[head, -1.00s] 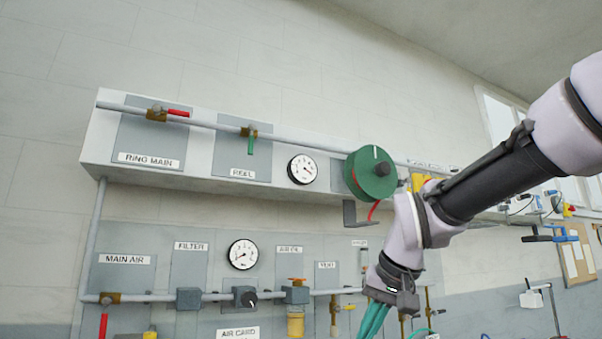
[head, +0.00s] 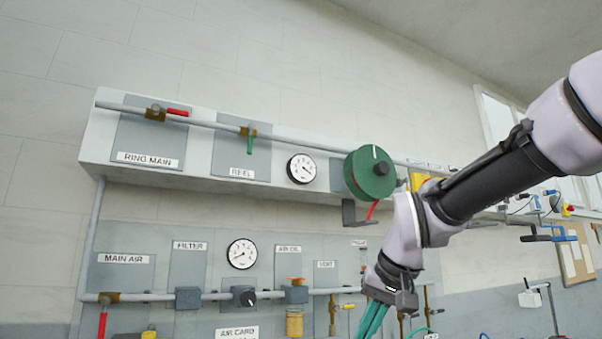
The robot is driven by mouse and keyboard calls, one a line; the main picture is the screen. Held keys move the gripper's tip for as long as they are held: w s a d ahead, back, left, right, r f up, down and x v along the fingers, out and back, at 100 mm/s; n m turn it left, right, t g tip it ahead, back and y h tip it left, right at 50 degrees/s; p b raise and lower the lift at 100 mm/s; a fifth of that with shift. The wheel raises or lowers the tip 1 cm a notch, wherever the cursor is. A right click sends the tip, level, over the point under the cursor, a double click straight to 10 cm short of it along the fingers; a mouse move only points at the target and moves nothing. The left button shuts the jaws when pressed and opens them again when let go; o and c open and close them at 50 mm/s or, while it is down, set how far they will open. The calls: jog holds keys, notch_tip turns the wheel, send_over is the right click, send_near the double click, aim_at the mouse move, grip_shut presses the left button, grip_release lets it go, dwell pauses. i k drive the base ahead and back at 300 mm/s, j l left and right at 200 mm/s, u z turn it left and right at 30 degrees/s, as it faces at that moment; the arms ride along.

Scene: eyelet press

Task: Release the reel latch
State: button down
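The green reel (head: 371,174) is mounted on the wall at the right end of the upper pipe panel. A dark bracket (head: 354,213) hangs below it with a red hose beside it. I cannot make out a separate latch on it. My gripper (head: 375,318) points down below and just right of the reel, apart from it.
A green-handled valve (head: 249,140) sits above the REEL label (head: 241,173), and a red-handled valve (head: 167,112) above RING MAIN. A round gauge (head: 302,168) is left of the reel. The lower pipe (head: 218,296) carries several fittings.

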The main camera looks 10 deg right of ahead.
aim_at(408, 179)
jog(key=z, duration=0.95)
